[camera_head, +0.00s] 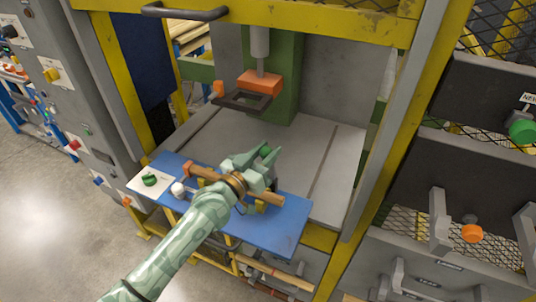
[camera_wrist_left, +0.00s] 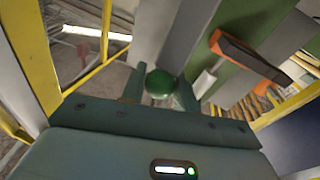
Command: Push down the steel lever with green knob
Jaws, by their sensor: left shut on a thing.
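My left gripper (camera_head: 260,158) is over the blue board at the front of the press in the head view. In the left wrist view, the round green knob (camera_wrist_left: 160,83) sits between the two fingers of the left gripper (camera_wrist_left: 160,92), and the gripper is shut on it. The steel shaft of the lever cannot be made out; the gripper and wrist hide it in the head view. My right gripper is in neither view.
The press head (camera_head: 260,82) hangs behind over the grey bed (camera_head: 318,150). Yellow frame posts (camera_head: 398,125) stand at both sides.

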